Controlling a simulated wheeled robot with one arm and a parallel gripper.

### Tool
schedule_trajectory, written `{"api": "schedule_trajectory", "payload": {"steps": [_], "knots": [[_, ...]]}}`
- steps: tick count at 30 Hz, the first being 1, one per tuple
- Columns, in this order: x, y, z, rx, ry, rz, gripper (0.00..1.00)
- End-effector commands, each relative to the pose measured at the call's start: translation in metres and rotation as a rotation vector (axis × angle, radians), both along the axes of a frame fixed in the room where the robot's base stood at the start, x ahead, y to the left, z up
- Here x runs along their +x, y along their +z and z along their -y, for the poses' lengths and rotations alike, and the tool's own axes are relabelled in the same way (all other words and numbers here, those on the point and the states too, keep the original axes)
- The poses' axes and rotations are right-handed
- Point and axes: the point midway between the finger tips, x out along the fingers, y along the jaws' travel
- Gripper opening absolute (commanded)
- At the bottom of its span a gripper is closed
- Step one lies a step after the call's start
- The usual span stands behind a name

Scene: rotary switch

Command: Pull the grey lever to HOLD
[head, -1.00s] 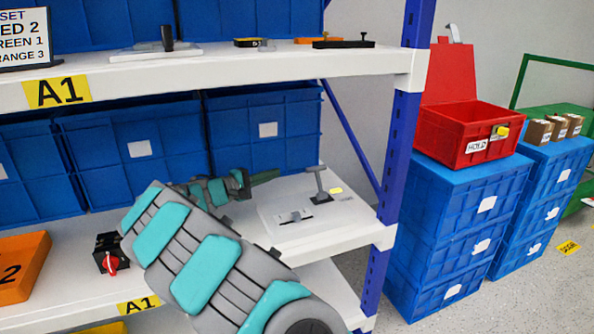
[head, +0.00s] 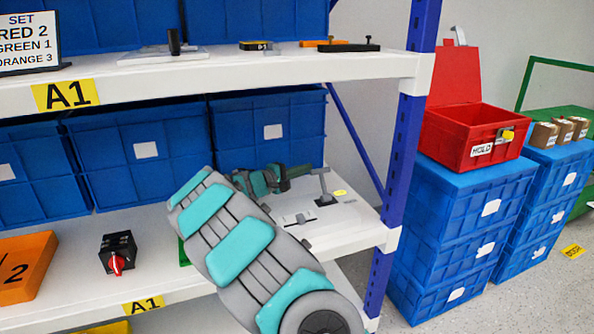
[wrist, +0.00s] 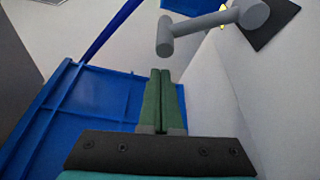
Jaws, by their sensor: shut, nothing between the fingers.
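The grey lever (head: 322,183) stands up from a dark base on a white panel (head: 350,212) at the right end of the middle shelf. In the wrist view its crossbar handle and shaft (wrist: 208,24) are at the top, with the black base plate (wrist: 272,22) behind at top right. My gripper (head: 308,169) is just left of the lever's top in the head view. In the wrist view its green fingers (wrist: 160,73) are shut together and empty, pointing just below the crossbar. I see a gap between them in that picture. Lettering by the lever is too small to read.
A small slider (head: 298,219) sits on the same panel, left of the lever. Blue bins (head: 265,145) stand behind my arm. The upper shelf (head: 290,70) is above, and a blue post (head: 398,160) is to the right. A red box (head: 470,135) bears a HOLD label.

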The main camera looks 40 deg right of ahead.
Motion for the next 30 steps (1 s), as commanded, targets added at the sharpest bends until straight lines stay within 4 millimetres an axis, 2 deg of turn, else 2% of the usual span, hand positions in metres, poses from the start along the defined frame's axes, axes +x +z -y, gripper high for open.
{"api": "schedule_trajectory", "payload": {"steps": [4,9,30], "knots": [[-0.013,0.002,-0.003,-0.001,-0.003,-0.004,0.00],[-0.020,0.003,-0.005,0.001,0.000,-0.002,0.00],[-0.024,0.004,-0.006,-0.011,-0.001,0.043,0.00]]}}
